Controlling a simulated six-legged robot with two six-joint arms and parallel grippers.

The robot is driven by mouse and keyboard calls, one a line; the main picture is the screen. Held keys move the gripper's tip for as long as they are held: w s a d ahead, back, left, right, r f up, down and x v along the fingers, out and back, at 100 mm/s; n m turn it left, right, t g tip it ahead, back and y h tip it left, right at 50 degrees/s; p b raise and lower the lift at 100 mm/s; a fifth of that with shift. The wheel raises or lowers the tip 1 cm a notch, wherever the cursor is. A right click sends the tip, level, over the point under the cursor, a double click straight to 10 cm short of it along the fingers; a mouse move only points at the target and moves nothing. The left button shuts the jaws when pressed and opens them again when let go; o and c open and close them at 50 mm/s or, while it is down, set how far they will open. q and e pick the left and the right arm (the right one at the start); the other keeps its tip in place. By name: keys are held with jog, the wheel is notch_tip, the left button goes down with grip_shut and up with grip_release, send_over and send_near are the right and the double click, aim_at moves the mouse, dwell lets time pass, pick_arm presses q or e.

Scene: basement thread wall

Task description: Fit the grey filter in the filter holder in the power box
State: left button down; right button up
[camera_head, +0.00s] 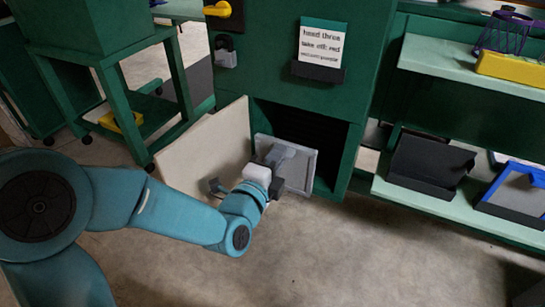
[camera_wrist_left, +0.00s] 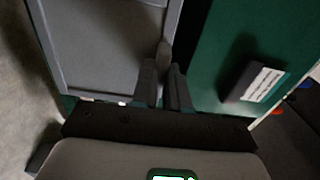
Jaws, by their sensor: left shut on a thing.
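The grey filter (camera_head: 300,172), a flat panel with a raised grey rim, stands tilted at the front of the power box (camera_head: 290,85)'s dark lower opening. The opening (camera_head: 325,135) shows dark inside; I cannot make out the filter holder there. My right gripper is not in view.
A pale door panel (camera_head: 205,155) stands open left of the opening. Right of the box, a shelf (camera_head: 430,200) holds a dark tray (camera_head: 430,165) and a blue-framed panel (camera_head: 515,190). A green stand (camera_head: 120,100) is at the left. The floor in front is clear.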

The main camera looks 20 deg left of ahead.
pick_arm(q)
jog(key=w+f, duration=0.3)
jog(key=w, duration=0.9)
jog(key=shift+w+d+p, duration=0.25)
jog(key=shift+w+p, duration=0.15)
jog(key=shift+r, duration=0.1)
dwell(0.6)
jog(key=shift+f+b, duration=0.2)
jog(key=shift+b, duration=0.25)
jog(key=shift+f, duration=0.15)
jog(key=c, duration=1.1)
grip_release()
jog(key=shift+o, duration=0.2)
